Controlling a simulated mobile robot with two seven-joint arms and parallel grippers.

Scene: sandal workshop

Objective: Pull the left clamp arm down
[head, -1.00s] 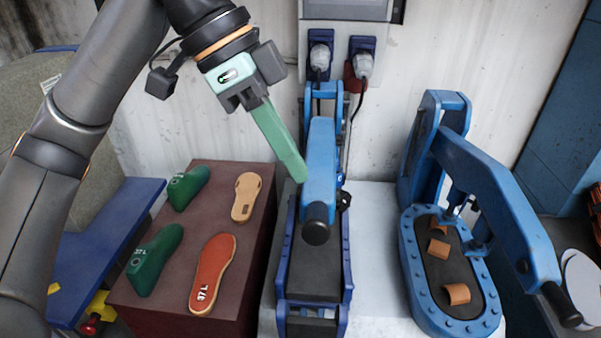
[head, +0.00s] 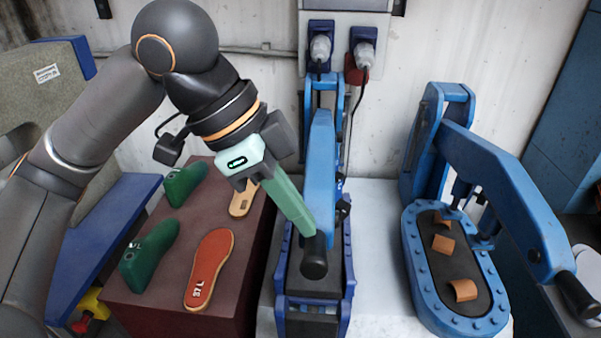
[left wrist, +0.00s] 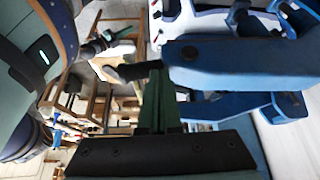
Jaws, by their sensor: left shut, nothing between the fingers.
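The left clamp arm (head: 320,165) is a blue lever with a black handle knob (head: 314,258) at its near end, over the left blue press (head: 347,265). My left gripper (head: 309,232) is shut and empty, with its green fingers pointing down and right. Its fingertips are at the left side of the clamp arm, just above the knob; I cannot tell whether they touch it. In the left wrist view the fingers (left wrist: 158,100) show at the middle, and the blue clamp arm (left wrist: 240,62) runs off to the right. My right gripper is not in view.
A second blue press (head: 440,270) with its own lever (head: 500,190) stands at the right, with brown pieces (head: 443,244) on it. A dark red block (head: 140,305) at the left carries green lasts (head: 150,250) and soles (head: 209,268). Plugs (head: 320,48) hang on the wall behind.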

